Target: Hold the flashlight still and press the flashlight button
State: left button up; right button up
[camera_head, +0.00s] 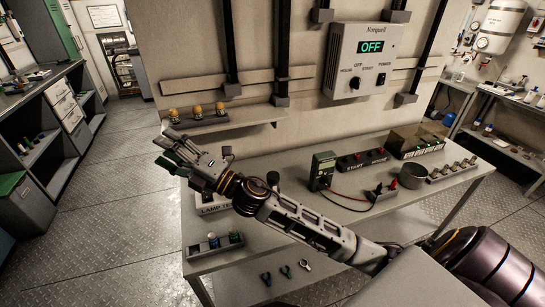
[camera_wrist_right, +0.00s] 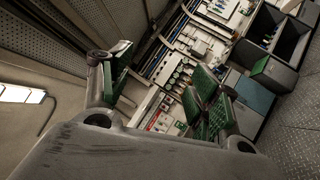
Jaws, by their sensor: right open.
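My right gripper (camera_head: 167,149) is open and held above the left end of the workbench (camera_head: 345,212), with its fingers pointing left. In the right wrist view its two green-padded fingers stand wide apart with nothing between them (camera_wrist_right: 158,85). I cannot make out a flashlight or its button in either view. My left gripper is not in view.
A wall panel (camera_head: 361,62) reads OFF. A small shelf (camera_head: 225,121) with several orange-topped items is close to my right gripper. Open floor lies left.

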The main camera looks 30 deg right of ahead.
jog(key=s+a+n+g+y, duration=0.2)
jog(key=a+n+g+y, duration=0.25)
jog(key=n, duration=0.35)
jog(key=n+g+h, duration=1.3)
jog(key=n+h, duration=0.2)
jog(key=h, duration=0.4)
send_over(272, 187)
jog(key=w+d, duration=0.1)
jog(key=f, duration=1.2)
jog(key=shift+w+d+f, duration=0.1)
jog(key=shift+w+f, duration=0.1)
jog(key=shift+f, duration=0.15)
jog(key=shift+f, duration=0.15)
jog(key=shift+f+p, duration=1)
jog(key=shift+f, duration=5.75)
